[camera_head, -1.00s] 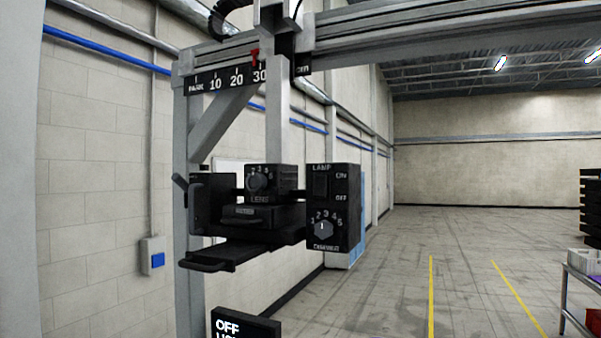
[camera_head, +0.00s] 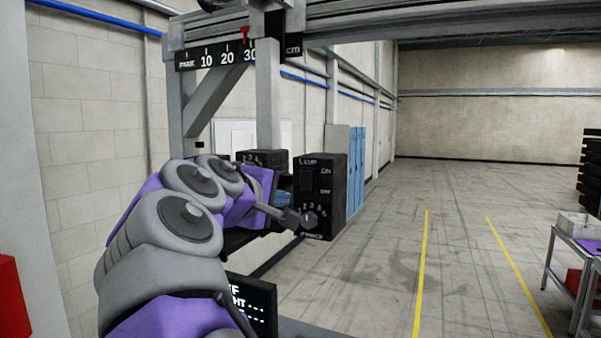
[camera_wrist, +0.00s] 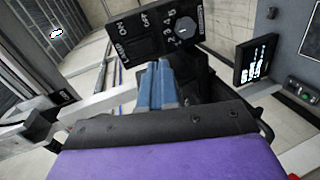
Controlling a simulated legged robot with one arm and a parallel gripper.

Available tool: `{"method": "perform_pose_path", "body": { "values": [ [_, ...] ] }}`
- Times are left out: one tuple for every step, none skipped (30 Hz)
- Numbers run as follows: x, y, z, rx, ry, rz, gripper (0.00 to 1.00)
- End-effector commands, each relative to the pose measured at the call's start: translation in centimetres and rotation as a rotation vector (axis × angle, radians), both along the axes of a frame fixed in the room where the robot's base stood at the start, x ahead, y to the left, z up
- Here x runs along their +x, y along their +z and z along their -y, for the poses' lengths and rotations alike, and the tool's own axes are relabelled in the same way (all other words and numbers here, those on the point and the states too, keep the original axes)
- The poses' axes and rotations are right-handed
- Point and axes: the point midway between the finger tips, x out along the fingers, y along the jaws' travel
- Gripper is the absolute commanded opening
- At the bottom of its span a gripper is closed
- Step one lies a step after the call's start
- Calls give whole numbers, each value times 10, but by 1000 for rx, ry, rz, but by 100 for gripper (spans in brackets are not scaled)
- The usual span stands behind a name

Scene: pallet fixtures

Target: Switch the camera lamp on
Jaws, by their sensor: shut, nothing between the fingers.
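The black control box (camera_head: 325,195) hangs from the gantry post in the head view. Its lamp switch (camera_head: 306,180), labelled LAMP with ON above OFF, is on the upper front face. A numbered grey knob (camera_head: 311,219) sits below it. In the wrist view the box is turned sideways, showing the lamp switch (camera_wrist: 142,40) and the knob (camera_wrist: 184,28). My gripper (camera_head: 288,214) is in front of the box's lower left part. Its closed fingers (camera_wrist: 158,80) point towards the box in the wrist view; contact cannot be told. My arm hides much of the lens unit.
A black display (camera_head: 252,303) stands below my arm. The scale and gantry beam (camera_head: 215,58) run overhead. Blue lockers (camera_head: 356,165) stand behind the box. A side table (camera_head: 570,245) is at the far right, with open floor between.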

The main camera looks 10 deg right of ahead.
Motion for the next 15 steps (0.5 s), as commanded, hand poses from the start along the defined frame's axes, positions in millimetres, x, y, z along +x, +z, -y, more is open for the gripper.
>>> {"method": "perform_pose_path", "body": {
  "values": [
    [2,11,-8,-33,8,2,0],
    [3,14,-12,-50,10,2,0],
    [3,18,-15,-68,13,3,0],
    [3,20,-17,-78,15,4,0],
    [3,22,-19,-87,17,4,0],
    [3,23,-21,-95,19,4,0],
    [3,24,-22,-100,19,4,0],
    [3,24,-23,-102,20,4,0],
    [3,24,-23,-104,20,4,0],
    [4,24,-22,-104,19,4,0],
    [4,24,-22,-104,20,4,0],
    [4,24,-22,-103,20,3,0],
    [4,24,-21,-102,19,3,0],
    [4,24,-21,-102,19,3,0],
    [4,24,-20,-101,20,3,0]
  ]
}}
